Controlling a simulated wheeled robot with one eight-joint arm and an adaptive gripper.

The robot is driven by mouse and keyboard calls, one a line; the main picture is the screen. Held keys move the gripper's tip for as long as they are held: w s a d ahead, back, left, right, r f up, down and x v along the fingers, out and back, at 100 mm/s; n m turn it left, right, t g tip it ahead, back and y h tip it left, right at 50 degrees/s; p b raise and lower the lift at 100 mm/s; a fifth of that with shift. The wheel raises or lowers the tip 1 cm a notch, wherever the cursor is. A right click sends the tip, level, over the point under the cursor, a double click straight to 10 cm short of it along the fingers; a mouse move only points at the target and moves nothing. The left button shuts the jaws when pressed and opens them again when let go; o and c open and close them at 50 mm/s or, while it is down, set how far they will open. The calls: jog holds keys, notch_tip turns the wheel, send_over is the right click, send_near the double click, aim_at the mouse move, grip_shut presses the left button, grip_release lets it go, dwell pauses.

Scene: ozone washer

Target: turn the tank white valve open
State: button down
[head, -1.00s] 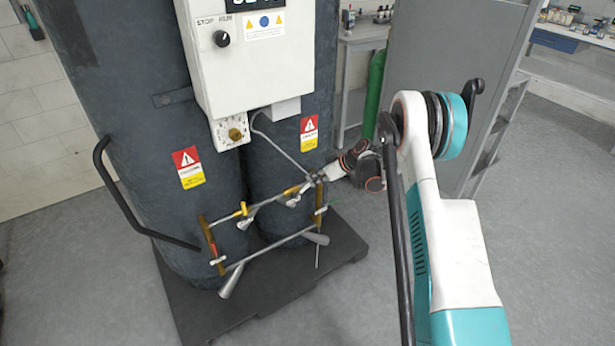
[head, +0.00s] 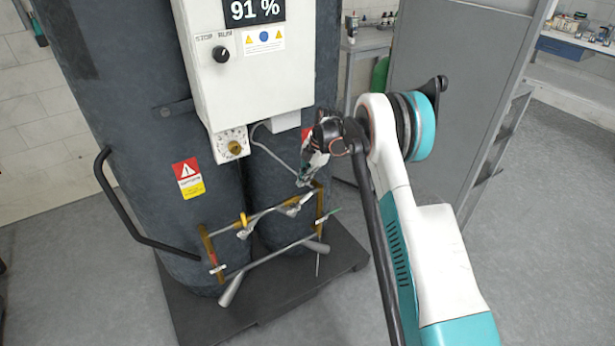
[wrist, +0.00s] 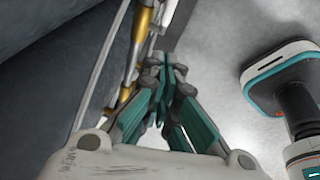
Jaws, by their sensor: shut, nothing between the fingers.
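Two dark tanks (head: 110,120) stand on a black base, with a pipe frame low on their front. The frame has brass uprights (head: 318,207), a yellow-handled valve (head: 243,224) and a pale, whitish fitting (head: 293,209) on its upper pipe. I cannot tell for sure whether this fitting is the white valve. My gripper (head: 304,182) is just above the upper right end of the frame, pointing down. The wrist view shows its teal fingers (wrist: 160,72) shut and empty, beside brass pipework (wrist: 130,78). Contact with the pipework cannot be made out.
A white control box (head: 245,70) reading 91 % hangs on the tanks above the frame. A black curved handle (head: 125,215) sticks out at left. A grey cabinet (head: 445,80) stands behind my arm at right. The floor in front is clear.

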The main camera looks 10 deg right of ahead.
jog(key=b, duration=0.2)
send_over(300, 203)
jog(key=s, duration=0.1)
notch_tip(300, 203, down, 5)
jog(key=shift+w+d+f+b, duration=0.15)
jog(key=shift+d+f+b, duration=0.1)
jog(key=shift+f, duration=0.25)
jog(key=shift+w+d+f+b, duration=0.15)
jog(key=shift+d+f, duration=0.15)
jog(key=shift+f, duration=0.25)
jog(key=shift+w+d+f+b, duration=0.15)
jog(key=shift+d+f, duration=0.1)
jog(key=shift+f, duration=0.25)
jog(key=shift+s+d, duration=0.1)
jog(key=shift+d, duration=0.05)
